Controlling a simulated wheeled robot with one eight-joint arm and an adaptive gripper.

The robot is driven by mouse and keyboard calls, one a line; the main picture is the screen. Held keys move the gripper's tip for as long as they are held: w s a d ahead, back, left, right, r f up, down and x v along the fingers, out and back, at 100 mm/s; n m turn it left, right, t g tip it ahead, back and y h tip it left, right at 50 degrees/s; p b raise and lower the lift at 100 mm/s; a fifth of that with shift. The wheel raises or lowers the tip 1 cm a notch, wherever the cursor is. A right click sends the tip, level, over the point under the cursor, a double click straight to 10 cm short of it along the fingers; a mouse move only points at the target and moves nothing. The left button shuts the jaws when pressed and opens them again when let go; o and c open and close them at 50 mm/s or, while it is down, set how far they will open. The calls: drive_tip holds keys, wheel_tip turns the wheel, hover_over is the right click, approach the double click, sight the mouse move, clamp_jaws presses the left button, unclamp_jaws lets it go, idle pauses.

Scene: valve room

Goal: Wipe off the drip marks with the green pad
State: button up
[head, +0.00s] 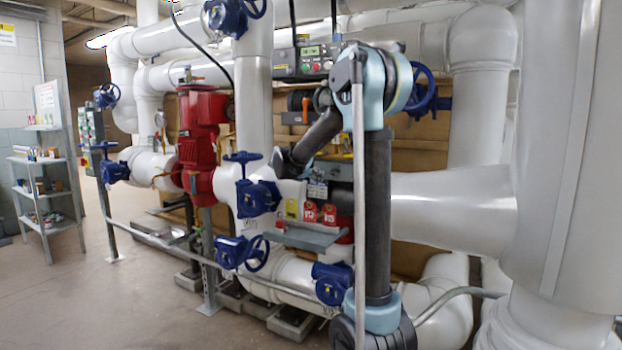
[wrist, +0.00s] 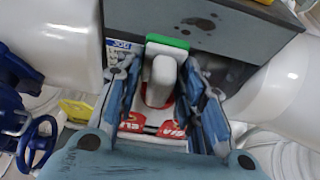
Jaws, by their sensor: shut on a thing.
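In the wrist view my gripper (wrist: 160,68) is shut on the white block-like grip (wrist: 162,80) of the wiping tool. The green pad (wrist: 167,41) is at the tool's far end, beyond my fingertips. The pad's edge overlaps a grey surface (wrist: 240,38) in the picture; I cannot tell whether it touches. Dark drip marks (wrist: 200,22) lie on that surface, above and right of the pad, as several uneven spots. In the head view my arm reaches toward the grey unit among the pipes; the pad and the marks cannot be made out there.
Red tags (head: 310,212) and a yellow tag (head: 291,208) stand by a grey shelf (head: 315,238) below. Blue valves (head: 257,197) are left, and a thick white pipe (head: 450,205) is right. Open floor (head: 110,300) lies front left.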

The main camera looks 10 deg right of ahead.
drive_tip(key=w+d, duration=0.3)
drive_tip(key=w, duration=0.2)
drive_tip(key=shift+d, duration=0.25)
drive_tip(key=shift+w+d, duration=0.5)
drive_tip(key=shift+w, duration=0.2)
idle(1.3)
drive_tip(key=shift+s+d, duration=1.2)
drive_tip(key=shift+d, duration=0.25)
drive_tip(key=shift+s+d, duration=0.5)
drive_tip(key=shift+d, duration=0.3)
drive_tip(key=shift+s+d, duration=0.45)
drive_tip(key=shift+d, duration=0.3)
drive_tip(key=shift+a, duration=0.1)
